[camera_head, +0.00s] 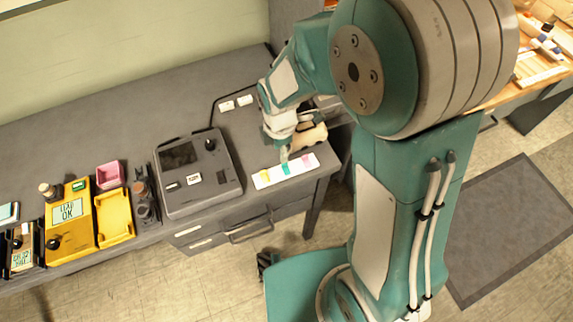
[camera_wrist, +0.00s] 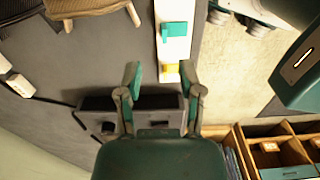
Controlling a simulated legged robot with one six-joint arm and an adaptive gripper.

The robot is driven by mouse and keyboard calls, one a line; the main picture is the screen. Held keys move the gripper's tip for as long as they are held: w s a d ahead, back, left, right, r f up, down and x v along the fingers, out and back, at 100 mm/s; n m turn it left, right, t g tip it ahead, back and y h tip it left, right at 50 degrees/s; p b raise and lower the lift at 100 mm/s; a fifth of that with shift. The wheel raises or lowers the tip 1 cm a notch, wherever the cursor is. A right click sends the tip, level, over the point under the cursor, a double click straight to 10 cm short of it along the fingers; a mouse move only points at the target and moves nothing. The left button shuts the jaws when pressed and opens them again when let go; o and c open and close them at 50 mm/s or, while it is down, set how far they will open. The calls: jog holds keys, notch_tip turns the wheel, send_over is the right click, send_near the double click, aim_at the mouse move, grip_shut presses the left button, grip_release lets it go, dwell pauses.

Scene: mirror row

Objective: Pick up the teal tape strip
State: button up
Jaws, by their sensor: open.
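The teal tape strip (camera_head: 286,169) lies across the middle of a white board (camera_head: 263,181), between a yellow strip (camera_head: 266,178) and a pink strip (camera_head: 305,162). In the wrist view the teal strip (camera_wrist: 174,29) shows beyond my fingertips, with the yellow strip (camera_wrist: 169,73) closer to them. The pink strip is not seen there. My gripper (camera_head: 284,155) is above the board, close to the teal strip. In the wrist view my gripper (camera_wrist: 160,72) has its two fingers spread, with nothing between them; the height gap cannot be told.
A beige object (camera_head: 310,135) lies just behind the board. A grey device with a dark screen (camera_head: 198,172) stands to the left. Farther left are a yellow device (camera_head: 70,222), a yellow tray (camera_head: 115,218) and a pink box (camera_head: 109,175). The desk's front edge runs close to the board.

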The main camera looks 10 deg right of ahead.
aim_at(286, 169)
jog(key=f, duration=0.5)
jog(key=shift+s+d, duration=0.2)
jog(key=shift+d, duration=0.15)
jog(key=shift+a+f, duration=0.15)
jog(key=shift+f, duration=0.2)
jog(key=c, duration=0.7)
grip_shut()
